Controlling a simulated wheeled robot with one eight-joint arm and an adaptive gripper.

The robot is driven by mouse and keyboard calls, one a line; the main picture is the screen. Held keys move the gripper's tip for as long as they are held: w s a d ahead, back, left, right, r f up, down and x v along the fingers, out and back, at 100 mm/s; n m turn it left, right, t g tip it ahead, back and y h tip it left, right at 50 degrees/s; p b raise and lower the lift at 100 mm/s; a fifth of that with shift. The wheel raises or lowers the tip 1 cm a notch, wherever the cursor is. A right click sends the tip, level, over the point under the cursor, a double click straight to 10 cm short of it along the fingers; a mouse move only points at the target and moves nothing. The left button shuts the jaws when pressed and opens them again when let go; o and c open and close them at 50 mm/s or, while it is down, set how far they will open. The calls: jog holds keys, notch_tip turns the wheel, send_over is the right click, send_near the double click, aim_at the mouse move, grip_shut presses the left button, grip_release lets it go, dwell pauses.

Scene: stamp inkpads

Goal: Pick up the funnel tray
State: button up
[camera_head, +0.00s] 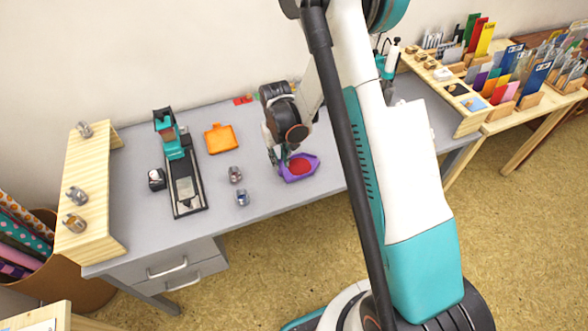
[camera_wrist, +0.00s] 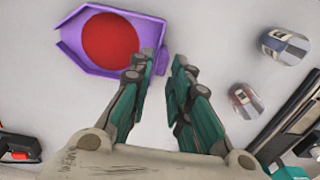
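A purple tray (camera_head: 292,179) with a pointed end and a round red middle lies on the grey desk; it looks like the funnel tray. In the wrist view the purple tray (camera_wrist: 73,48) is at the upper left. My gripper (camera_wrist: 161,66) is open, with a clear gap between its fingers. The left finger overlaps the tray's right edge; the right finger is over bare desk. I cannot tell whether the left finger touches the tray. In the head view my gripper (camera_head: 285,160) is at the tray's left side, partly hidden by my arm.
An orange tray (camera_head: 220,139), a black and teal device (camera_head: 185,180) and a wooden rack (camera_head: 90,190) are farther left. The desk's front edge is close to the purple tray.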

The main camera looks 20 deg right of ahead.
jog(key=f+b, duration=0.1)
jog(key=f, duration=0.1)
jog(key=f+b, duration=0.1)
jog(key=f, duration=0.2)
jog(key=shift+s+a+f, duration=0.1)
jog(key=shift+s, duration=0.1)
grip_shut()
